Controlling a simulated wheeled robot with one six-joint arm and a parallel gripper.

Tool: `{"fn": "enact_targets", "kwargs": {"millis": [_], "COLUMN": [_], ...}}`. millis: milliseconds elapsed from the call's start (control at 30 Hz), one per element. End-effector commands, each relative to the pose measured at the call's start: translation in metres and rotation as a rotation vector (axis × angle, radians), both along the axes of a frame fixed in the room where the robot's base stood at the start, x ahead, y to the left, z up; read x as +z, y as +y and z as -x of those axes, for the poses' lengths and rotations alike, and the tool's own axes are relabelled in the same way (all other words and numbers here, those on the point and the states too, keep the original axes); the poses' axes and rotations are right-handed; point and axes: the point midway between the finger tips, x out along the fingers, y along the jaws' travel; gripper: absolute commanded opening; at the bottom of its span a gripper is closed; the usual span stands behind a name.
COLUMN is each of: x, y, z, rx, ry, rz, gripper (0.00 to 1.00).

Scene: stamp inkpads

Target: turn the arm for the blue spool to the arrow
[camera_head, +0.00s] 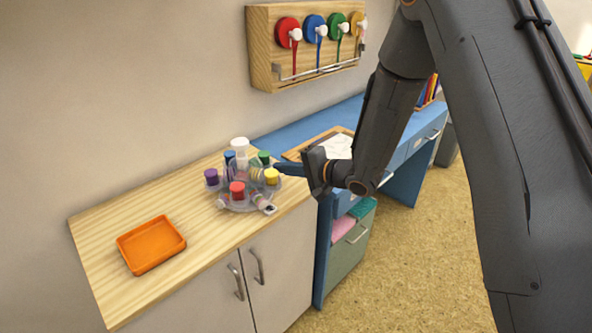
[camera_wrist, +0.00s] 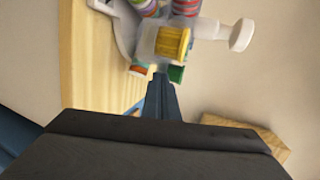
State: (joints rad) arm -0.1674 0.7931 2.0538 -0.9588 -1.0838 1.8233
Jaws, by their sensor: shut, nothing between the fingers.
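A clear carousel (camera_head: 240,205) on the wooden counter has several coloured pieces around a white-topped centre post (camera_head: 240,146). Its blue piece (camera_head: 230,156) stands at the back left, partly hidden; purple (camera_head: 211,177), red (camera_head: 237,189), yellow (camera_head: 271,176) and green (camera_head: 264,157) are around it. A blue spool (camera_head: 314,28) also hangs on the wall rack. I cannot make out an arrow. My gripper (camera_head: 279,167) is shut and empty at the carousel's right side, by the green and yellow pieces. In the wrist view its fingertips (camera_wrist: 161,78) are just below the yellow piece (camera_wrist: 172,42); contact is unclear.
An orange tray (camera_head: 151,244) lies on the counter (camera_head: 105,222) at the left, with bare wood around it. A wooden wall rack (camera_head: 262,60) holds several spools with tapes. A blue desk (camera_head: 290,131) with paper on a board (camera_head: 338,146) stands to the right.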

Motion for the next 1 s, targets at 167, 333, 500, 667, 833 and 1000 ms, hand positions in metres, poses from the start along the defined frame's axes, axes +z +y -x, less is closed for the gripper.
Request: {"fn": "enact_targets", "kwargs": {"millis": [167, 333, 500, 667, 833, 1000], "x": [0.0, 0.0, 0.0, 0.0, 0.0, 0.0], "y": [0.008, 0.009, 0.007, 0.01, 0.016, 0.02], "z": [-0.005, -0.006, -0.006, -0.006, -0.006, -0.006], "rx": [0.0, 0.0, -0.001, 0.002, 0.01, 0.014], "ry": [-0.001, 0.0, 0.0, 0.0, -0.001, -0.001], "rz": [-0.001, 0.0, 0.0, 0.0, 0.001, 0.0], "gripper": [0.0, 0.0, 0.0, 0.0, 0.0, 0.0]}}
